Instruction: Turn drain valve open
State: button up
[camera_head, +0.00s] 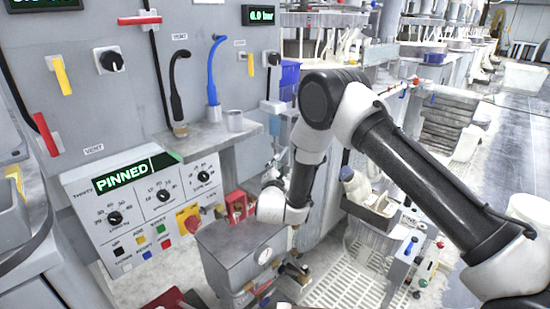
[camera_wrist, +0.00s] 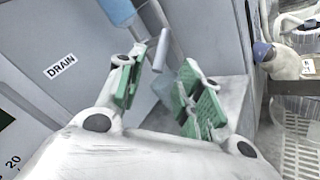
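In the wrist view my gripper (camera_wrist: 168,88) is open, with its two green-padded fingers apart. A DRAIN label (camera_wrist: 60,66) is on the grey panel left of the fingers. A blue piece (camera_wrist: 117,10) shows at the top edge, and a slim grey bar (camera_wrist: 161,48) slants beyond the gap between the fingers. I cannot tell which of these is the drain valve's handle, and no contact with the fingers is clear. In the head view my wrist (camera_head: 280,205) is low in front of the panel, and the fingers are hard to make out there.
A grey shelf (camera_head: 200,142) juts from the panel, with a blue hose (camera_head: 214,70) and a black hose (camera_head: 176,85) above it. A grey box with a gauge (camera_head: 240,250) stands below my wrist. The PINNED control panel (camera_head: 125,215) is at left.

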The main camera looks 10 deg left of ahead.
aim_at(282, 154)
jog(key=w, duration=0.7)
jog(key=shift+w, duration=0.15)
jog(key=shift+d, duration=0.1)
grip_shut()
